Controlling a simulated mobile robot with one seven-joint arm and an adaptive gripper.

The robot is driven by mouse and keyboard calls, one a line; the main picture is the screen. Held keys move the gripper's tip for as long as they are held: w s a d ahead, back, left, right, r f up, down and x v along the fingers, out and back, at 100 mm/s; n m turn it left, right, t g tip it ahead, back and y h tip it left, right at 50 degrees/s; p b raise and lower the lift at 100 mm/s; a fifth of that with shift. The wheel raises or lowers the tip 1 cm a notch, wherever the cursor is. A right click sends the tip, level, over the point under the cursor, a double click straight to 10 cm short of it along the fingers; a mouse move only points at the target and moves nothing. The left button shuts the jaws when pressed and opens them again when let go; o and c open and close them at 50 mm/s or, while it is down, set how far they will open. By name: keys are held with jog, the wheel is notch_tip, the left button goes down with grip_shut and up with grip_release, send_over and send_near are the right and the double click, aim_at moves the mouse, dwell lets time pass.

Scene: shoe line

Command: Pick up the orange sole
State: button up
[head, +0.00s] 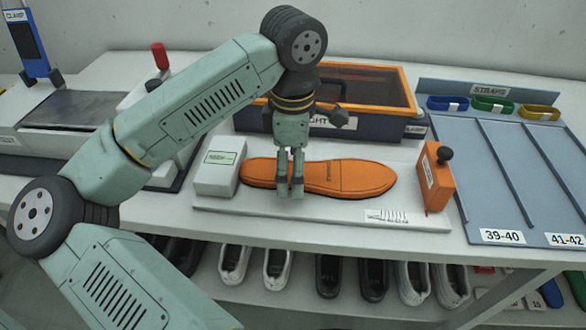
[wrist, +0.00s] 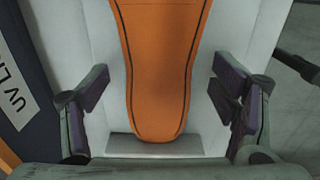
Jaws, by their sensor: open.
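The orange sole (head: 350,178) lies flat on a white board between a white block at its left end and an orange block beyond its right end. My gripper (head: 290,190) is over the sole's left half, pointing down. In the wrist view the sole (wrist: 160,65) runs lengthwise between the two dark finger pads of my gripper (wrist: 160,92). The gripper is open, with a gap on each side of the sole. Part of the sole is hidden behind the fingers in the head view, and its far end is cut off in the wrist view.
The white block (head: 217,175) and the orange block (head: 436,178) with a black knob stand on the white board (head: 300,215). A dark box with an orange rim (head: 407,90) stands behind. A blue-grey strap tray (head: 480,165) is at the right. Shoes (head: 275,265) sit on a shelf below.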

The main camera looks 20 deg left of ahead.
jog(key=shift+f, duration=0.1)
jog(key=shift+c, duration=0.2)
jog(key=c, duration=1.5)
